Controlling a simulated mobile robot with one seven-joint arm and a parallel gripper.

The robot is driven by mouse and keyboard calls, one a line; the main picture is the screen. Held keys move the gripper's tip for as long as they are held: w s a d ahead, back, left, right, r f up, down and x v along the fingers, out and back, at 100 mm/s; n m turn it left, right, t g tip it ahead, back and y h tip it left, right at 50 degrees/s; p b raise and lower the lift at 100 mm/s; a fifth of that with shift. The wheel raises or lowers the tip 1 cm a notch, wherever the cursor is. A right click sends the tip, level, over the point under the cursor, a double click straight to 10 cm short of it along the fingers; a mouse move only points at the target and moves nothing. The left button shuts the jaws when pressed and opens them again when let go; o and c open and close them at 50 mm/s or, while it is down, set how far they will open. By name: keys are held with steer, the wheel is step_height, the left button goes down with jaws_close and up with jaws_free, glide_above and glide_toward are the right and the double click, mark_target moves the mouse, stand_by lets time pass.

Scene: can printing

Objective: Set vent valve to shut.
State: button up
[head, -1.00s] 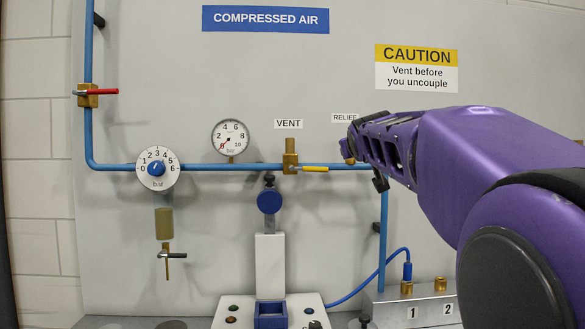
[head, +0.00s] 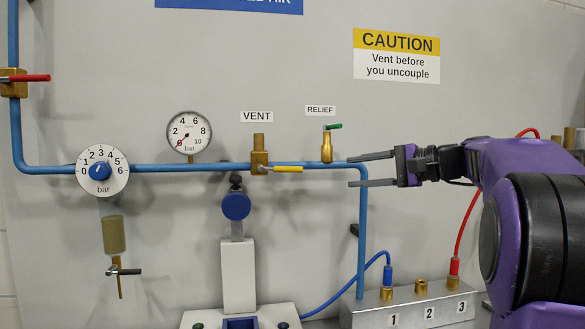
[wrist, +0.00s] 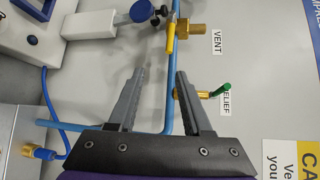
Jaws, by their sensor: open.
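The vent valve (head: 259,160) is a brass body on the blue pipe under the VENT label (head: 257,117). Its yellow lever (head: 287,169) points right and lies along the pipe. In the wrist view the valve body (wrist: 188,27) and yellow lever (wrist: 170,40) are near the top, beyond the fingertips. My gripper (head: 351,171) is open and empty, to the right of the lever and apart from it. Its fingers point left, near the bend where the pipe turns down. The wrist view also shows the open fingers (wrist: 162,73).
The relief valve (head: 326,148), with a green handle, stands on the pipe between the lever and my gripper. A red lever (head: 27,78), a regulator dial (head: 102,171) and a gauge (head: 189,137) are to the left. A numbered coupling block (head: 410,308) is below.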

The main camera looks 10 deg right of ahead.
mark_target(299, 169)
steer(key=shift+y, duration=0.3)
steer(key=x, duration=0.5)
steer(key=r+p+x, duration=0.1)
steer(key=x, duration=1)
steer(key=shift+w+a+r, duration=0.15)
steer(key=shift+w+a, duration=0.1)
steer(key=shift+w, duration=0.05)
jaws_close()
stand_by(0.5)
